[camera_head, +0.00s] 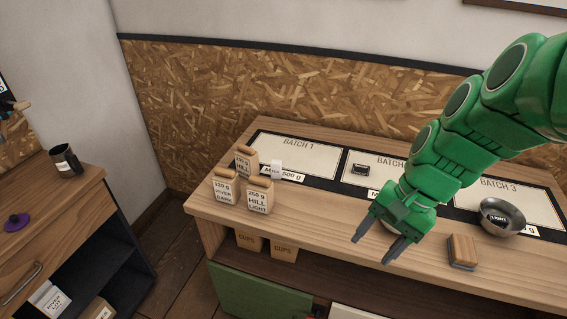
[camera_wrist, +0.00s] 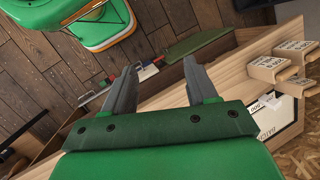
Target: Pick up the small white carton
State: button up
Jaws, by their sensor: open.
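A small white carton (camera_head: 276,169) stands at the front edge of the Batch 1 panel (camera_head: 300,151), just right of the paper bags and partly over the "Max 500 g" label. In the wrist view a white shape beside the bags may be it, but I cannot tell. My gripper (camera_head: 373,250) is open and empty, above the front part of the bench, to the right of the carton and nearer the front edge. In the wrist view my gripper (camera_wrist: 160,66) has its two fingers apart with nothing between them.
Paper bags (camera_head: 259,195) crowd the carton's left side. A small black item (camera_head: 360,169) lies on the middle panel. A metal bowl (camera_head: 502,222) and a wooden block (camera_head: 463,250) are at right. Something pale and round is partly hidden behind my gripper. Boxes (camera_head: 284,249) stand below.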

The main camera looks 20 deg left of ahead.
jog(key=w+a+f+m+y, duration=0.1)
jog(key=w+a+m+y, duration=0.2)
jog(key=w+a, duration=0.7)
jog(key=m+y, duration=0.5)
jog(key=m, duration=0.2)
send_near(276, 169)
jog(key=s+r, duration=0.5)
jog(key=s, duration=0.1)
jog(key=w+a+f+m, duration=0.1)
jog(key=w+f, duration=0.1)
jog(key=w+a+f+m+y, duration=0.1)
jog(key=w+f, duration=0.1)
jog(key=w+a+f, duration=0.1)
jog(key=w+f, duration=0.1)
jog(key=shift+w+a+m+t, duration=0.3)
jog(key=shift+w+m, duration=0.1)
jog(key=shift+x, duration=1.3)
jog(key=shift+y, duration=0.3)
jog(key=shift+s+x, duration=0.15)
jog(key=shift+x, duration=1.2)
jog(key=shift+s+x, duration=0.2)
jog(key=shift+x, duration=1.1)
jog(key=shift+d+f, duration=0.1)
jog(key=c, duration=1)
